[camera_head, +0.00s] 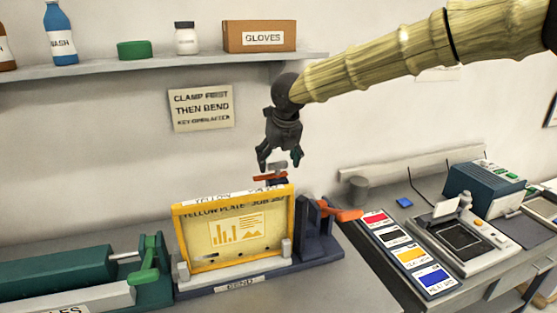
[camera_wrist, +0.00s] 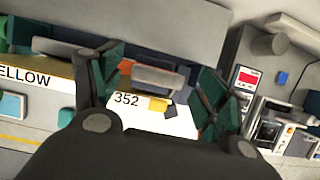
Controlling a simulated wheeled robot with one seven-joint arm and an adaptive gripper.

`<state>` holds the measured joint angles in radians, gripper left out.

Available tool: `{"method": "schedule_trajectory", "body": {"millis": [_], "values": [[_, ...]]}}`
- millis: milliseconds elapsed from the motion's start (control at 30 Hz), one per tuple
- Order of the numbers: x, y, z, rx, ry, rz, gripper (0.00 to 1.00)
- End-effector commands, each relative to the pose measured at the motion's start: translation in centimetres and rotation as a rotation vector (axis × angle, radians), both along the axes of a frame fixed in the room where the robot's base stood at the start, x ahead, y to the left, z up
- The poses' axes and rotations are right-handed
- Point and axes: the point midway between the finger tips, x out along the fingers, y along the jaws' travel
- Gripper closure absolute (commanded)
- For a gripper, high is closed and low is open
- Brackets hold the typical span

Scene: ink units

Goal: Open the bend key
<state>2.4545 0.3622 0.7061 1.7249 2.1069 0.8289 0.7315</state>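My gripper (camera_head: 279,157) hangs open and empty above the bend station, fingers pointing down. Below it, behind the yellow plate's top edge, is a small grey bar with a red-orange piece (camera_head: 270,177). This may be the bend key; no label on it is readable. In the wrist view a grey bar (camera_wrist: 158,77) lies between the spread green fingertips (camera_wrist: 160,85), apart from them as far as I can tell. The yellow-framed plate (camera_head: 236,232) stands nearly upright in the dark blue bender (camera_head: 318,245), marked BEND. An orange lever (camera_head: 345,215) sticks out at its right.
A green machine (camera_head: 60,272) stands left of the bender. A tray of colour blocks (camera_head: 408,254) and a flat-bed device (camera_head: 462,240) are on the right counter. A shelf (camera_head: 150,64) with bottles and a GLOVES box (camera_head: 259,36) runs along the wall at the upper left.

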Motion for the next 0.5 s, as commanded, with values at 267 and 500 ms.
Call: {"method": "schedule_trajectory", "body": {"millis": [267, 500], "values": [[-0.2, -0.1, 0.4, 0.001, 0.000, 0.000, 0.25], [-1.4, -0.4, 3.5, 0.002, -0.001, -0.001, 0.25]]}}
